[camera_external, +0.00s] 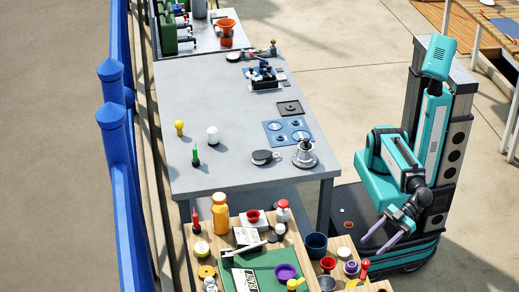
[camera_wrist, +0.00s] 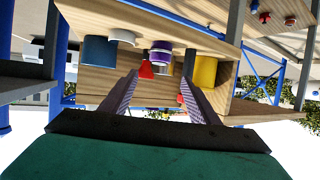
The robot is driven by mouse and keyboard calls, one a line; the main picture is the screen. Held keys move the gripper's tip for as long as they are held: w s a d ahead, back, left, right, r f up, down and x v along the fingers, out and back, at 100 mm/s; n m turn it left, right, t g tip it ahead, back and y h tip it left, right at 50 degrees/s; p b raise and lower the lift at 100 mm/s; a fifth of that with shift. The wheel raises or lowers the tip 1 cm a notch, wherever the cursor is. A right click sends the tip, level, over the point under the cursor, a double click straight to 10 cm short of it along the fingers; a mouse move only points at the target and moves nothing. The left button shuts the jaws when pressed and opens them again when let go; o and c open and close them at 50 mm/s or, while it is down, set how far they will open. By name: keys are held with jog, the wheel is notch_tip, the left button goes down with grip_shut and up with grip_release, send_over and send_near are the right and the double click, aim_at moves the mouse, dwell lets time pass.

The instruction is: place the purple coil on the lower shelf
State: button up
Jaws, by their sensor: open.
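The purple coil (camera_external: 351,267), a small purple and white ring-shaped piece, sits on the narrow wooden surface at the right of the bench, among other small items. In the wrist view it (camera_wrist: 160,52) stands on a wooden board (camera_wrist: 130,14), beyond the fingertips and roughly in line with the gap between them. This view looks upside down. My gripper (camera_external: 371,246) is open and empty, to the right of the coil and apart from it; both fingers show in the wrist view (camera_wrist: 158,77). I cannot tell for certain which board is the lower shelf.
A crowded wooden bench (camera_external: 307,240) lies left. The large grey table (camera_external: 230,110) behind has free room.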

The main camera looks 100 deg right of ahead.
jog(key=shift+s+d+r+b, duration=0.1)
jog(key=shift+s+d+b, duration=0.15)
jog(key=shift+b, duration=0.75)
jog(key=shift+s+a, duration=0.1)
dwell(0.3)
